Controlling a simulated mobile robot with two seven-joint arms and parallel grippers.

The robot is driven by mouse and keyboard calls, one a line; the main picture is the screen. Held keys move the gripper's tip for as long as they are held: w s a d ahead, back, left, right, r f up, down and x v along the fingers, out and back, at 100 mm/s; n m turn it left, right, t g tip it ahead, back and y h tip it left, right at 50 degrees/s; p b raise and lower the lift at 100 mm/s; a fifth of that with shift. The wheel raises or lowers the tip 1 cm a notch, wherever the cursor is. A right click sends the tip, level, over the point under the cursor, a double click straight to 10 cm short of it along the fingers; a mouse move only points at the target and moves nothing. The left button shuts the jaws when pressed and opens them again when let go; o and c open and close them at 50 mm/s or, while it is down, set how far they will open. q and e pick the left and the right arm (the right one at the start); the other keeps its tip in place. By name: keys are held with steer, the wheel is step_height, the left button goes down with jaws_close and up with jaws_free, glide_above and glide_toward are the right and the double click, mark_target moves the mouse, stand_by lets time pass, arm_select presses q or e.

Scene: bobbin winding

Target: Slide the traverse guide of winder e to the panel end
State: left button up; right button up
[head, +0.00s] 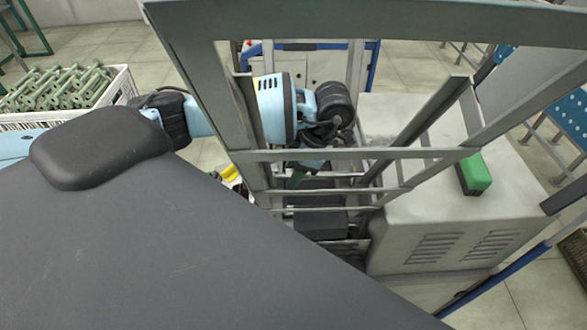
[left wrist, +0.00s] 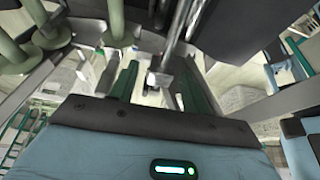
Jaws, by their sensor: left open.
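My left gripper (head: 297,178) is behind the grey frame bars in the head view, with its fingers mostly hidden. In the left wrist view its two green fingers (left wrist: 157,82) stand apart, open. A metal rod with a small block (left wrist: 164,76) shows between and beyond them; I cannot tell whether it is the traverse guide, or whether a finger touches it. The grey bar frame (head: 330,155) stands beside a pale machine housing (head: 440,205). No winder letter is readable, and the panel end cannot be made out.
A white crate (head: 118,88) of green bobbins stands at the left. A green block (head: 475,172) sits on the pale housing. Olive-green spool shapes (left wrist: 18,50) crowd the left of the wrist view. Frame bars surround the gripper closely. Tiled floor (head: 405,62) shows behind.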

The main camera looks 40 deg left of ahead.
arm_select(q)
jaws_close()
steer(key=shift+s+a, duration=0.55)
steer(key=shift+a, duration=0.2)
jaws_free()
steer(key=shift+v, duration=3.95)
steer(key=shift+s, duration=0.1)
